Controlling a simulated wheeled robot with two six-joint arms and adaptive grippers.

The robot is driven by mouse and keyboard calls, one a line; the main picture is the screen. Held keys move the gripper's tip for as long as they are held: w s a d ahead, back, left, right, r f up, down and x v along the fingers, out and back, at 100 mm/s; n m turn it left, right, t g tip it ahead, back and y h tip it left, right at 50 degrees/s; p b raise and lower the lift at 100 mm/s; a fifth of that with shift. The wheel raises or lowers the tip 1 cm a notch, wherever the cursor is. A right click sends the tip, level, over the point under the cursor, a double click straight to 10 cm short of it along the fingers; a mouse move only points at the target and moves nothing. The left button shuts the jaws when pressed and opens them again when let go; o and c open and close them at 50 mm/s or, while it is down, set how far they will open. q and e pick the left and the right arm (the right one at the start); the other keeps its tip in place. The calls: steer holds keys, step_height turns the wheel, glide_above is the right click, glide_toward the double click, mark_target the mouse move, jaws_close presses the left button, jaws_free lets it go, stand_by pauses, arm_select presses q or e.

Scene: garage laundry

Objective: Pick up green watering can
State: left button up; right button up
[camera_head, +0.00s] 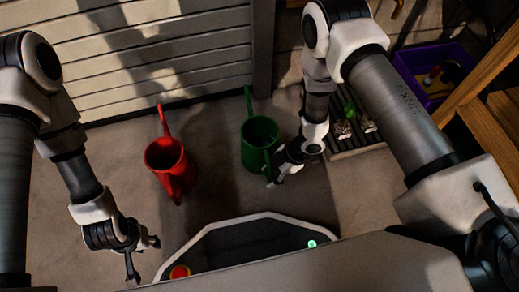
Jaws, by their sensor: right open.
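The green watering can (259,131) stands upright on the floor near the middle of the head view. Its spout points up towards the wall and its handle faces my base. My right gripper (274,180) is open at the handle side of the green can, close to the handle; I cannot tell whether the handle is between its fingers. My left gripper (143,258) is low at the left, away from both cans, and its fingers are too small and dark to read.
A red watering can (165,154) stands on the floor left of the green one. A slatted tray (350,144) with small plants lies to the right, and a purple bin (436,72) stands beyond it. A wooden frame (462,93) is at the far right. A slatted wall (160,62) closes the back.

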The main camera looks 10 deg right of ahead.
steer(key=shift+a+f, duration=0.2)
steer(key=shift+f, duration=0.15)
steer(key=shift+r, duration=0.2)
steer(key=shift+c, duration=0.4)
jaws_close()
steer(key=shift+r+p, duration=0.1)
steer(key=shift+p, duration=0.2)
